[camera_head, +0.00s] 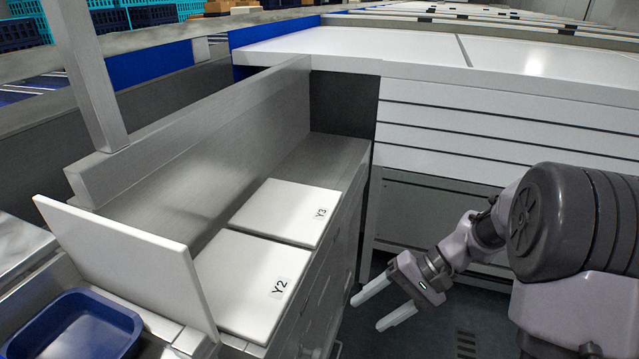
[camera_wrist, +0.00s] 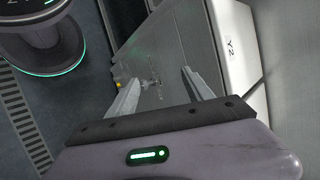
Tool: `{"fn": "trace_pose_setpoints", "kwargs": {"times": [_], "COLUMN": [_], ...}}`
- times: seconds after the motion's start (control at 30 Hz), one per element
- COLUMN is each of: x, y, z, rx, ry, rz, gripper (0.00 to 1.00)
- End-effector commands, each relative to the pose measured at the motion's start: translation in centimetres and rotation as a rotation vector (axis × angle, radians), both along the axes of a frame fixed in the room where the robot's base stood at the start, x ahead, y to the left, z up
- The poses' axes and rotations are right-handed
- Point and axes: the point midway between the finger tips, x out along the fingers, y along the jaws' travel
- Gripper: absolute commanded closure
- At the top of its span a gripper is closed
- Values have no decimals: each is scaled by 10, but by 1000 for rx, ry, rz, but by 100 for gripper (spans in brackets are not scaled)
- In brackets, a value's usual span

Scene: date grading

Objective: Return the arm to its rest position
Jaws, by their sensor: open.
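My gripper (camera_head: 372,307) is at the end of my arm, right of the metal counter in the head view. Its two pale fingers are apart, with nothing between them, and point left over the dark floor. In the wrist view, my gripper (camera_wrist: 160,92) is also open and empty. Beyond its fingers is the grey side of the counter, apart from them as far as I can tell. The white panel marked Y2 (camera_wrist: 232,62) shows at the right of that view.
Panels Y2 (camera_head: 238,283) and Y3 (camera_head: 282,212) lie flat on the counter. A white board (camera_head: 125,262) stands tilted up at the left, beside a blue tray (camera_head: 75,328). A white cabinet (camera_head: 480,115) stands behind. The floor (camera_head: 455,318) below my gripper is clear.

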Motion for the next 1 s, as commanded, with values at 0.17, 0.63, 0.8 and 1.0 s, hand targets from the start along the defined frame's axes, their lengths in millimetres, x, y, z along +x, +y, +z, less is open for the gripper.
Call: {"fn": "trace_pose_setpoints", "kwargs": {"times": [0.17, 0.63, 0.8, 1.0], "x": [-72, -173, -173, -173], "y": [21, 16, 16, 16], "z": [91, 140, 140, 140], "rx": [-327, -581, -581, -581], "ry": [-153, -544, -544, -544], "rz": [-34, -286, -286, -286], "gripper": [40, 40, 40, 40]}}
